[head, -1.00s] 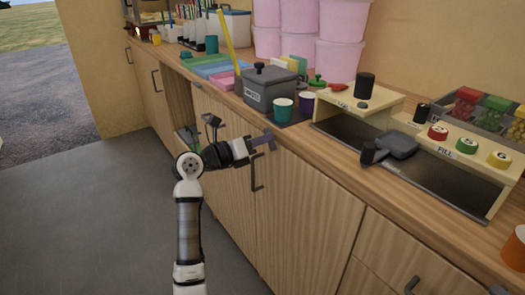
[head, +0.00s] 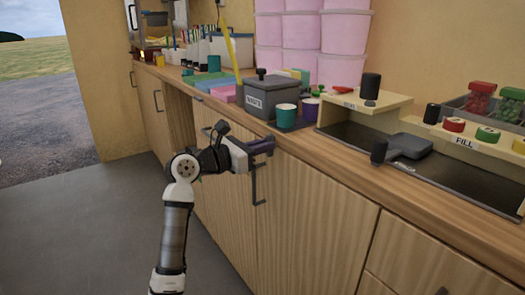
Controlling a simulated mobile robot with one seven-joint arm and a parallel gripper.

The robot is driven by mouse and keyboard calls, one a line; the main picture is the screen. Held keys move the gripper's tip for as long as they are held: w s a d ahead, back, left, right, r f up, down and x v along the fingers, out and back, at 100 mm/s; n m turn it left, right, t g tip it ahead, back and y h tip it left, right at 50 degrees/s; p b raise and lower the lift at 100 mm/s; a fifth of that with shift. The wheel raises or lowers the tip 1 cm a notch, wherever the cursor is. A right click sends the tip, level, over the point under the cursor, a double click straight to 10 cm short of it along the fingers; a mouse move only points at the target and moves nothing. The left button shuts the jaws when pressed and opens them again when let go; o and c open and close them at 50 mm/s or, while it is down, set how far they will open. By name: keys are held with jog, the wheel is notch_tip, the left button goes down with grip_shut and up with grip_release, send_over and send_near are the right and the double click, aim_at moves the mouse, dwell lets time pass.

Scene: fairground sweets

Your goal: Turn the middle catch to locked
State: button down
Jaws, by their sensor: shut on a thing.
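My gripper (head: 264,147) is at the top of a wooden cupboard door (head: 305,215), just under the counter edge. It points right and its dark fingers are shut on what appears to be the middle catch. The fingers hide the catch, so I cannot tell which way it is turned. A dark bar handle (head: 257,187) on the door hangs just below the fingers.
The counter (head: 335,165) runs above the doors. The grey floor (head: 90,220) at left is clear.

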dwell(0.4)
jog(key=c, duration=1.5)
grip_release()
jog(key=v, duration=1.4)
